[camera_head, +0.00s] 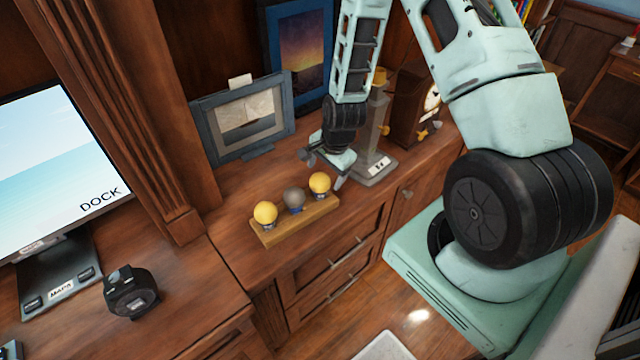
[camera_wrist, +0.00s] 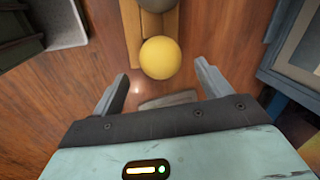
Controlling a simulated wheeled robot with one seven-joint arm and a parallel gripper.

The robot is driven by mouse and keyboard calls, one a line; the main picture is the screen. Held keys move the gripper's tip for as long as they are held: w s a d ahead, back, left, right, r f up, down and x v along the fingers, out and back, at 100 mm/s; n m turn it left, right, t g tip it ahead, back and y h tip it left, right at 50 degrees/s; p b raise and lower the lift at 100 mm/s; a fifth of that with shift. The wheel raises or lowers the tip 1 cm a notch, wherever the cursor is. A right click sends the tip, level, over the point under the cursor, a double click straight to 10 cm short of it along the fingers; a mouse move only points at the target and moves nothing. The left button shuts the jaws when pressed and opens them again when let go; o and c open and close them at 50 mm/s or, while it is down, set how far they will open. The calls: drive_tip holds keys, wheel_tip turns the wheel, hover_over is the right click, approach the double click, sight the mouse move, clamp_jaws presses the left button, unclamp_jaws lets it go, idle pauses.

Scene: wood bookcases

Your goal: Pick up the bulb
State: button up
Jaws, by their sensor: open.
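Three round bulbs stand in a row on a wooden block (camera_head: 270,238) on the counter: a yellow bulb (camera_head: 265,213) at left, a grey bulb (camera_head: 294,197) in the middle and a yellow bulb (camera_head: 319,183) at right. My gripper (camera_head: 323,169) is open and empty, above and just behind the right yellow bulb. In the wrist view, that yellow bulb (camera_wrist: 160,57) lies just beyond the gap between my two fingertips (camera_wrist: 161,76), apart from both. The grey bulb (camera_wrist: 157,4) is cut off at the top edge, and the block (camera_wrist: 131,25) shows beside it.
A grey lamp-like stand (camera_head: 372,168) and a wooden clock (camera_head: 408,105) are right of my gripper. Framed pictures (camera_head: 240,120) stand behind the bulbs. A monitor (camera_head: 60,160) and a black device (camera_head: 131,292) are at left.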

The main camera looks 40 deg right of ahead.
sight(320, 189)
drive_tip(key=shift+a+p+x, duration=0.15)
drive_tip(key=shift+p+x, duration=0.4)
drive_tip(key=shift+x, duration=0.75)
drive_tip(key=shift+a+p+x, duration=0.1)
drive_tip(key=shift+p+x, duration=0.45)
drive_tip(key=shift+x, duration=0.8)
drive_tip(key=c, duration=0.8)
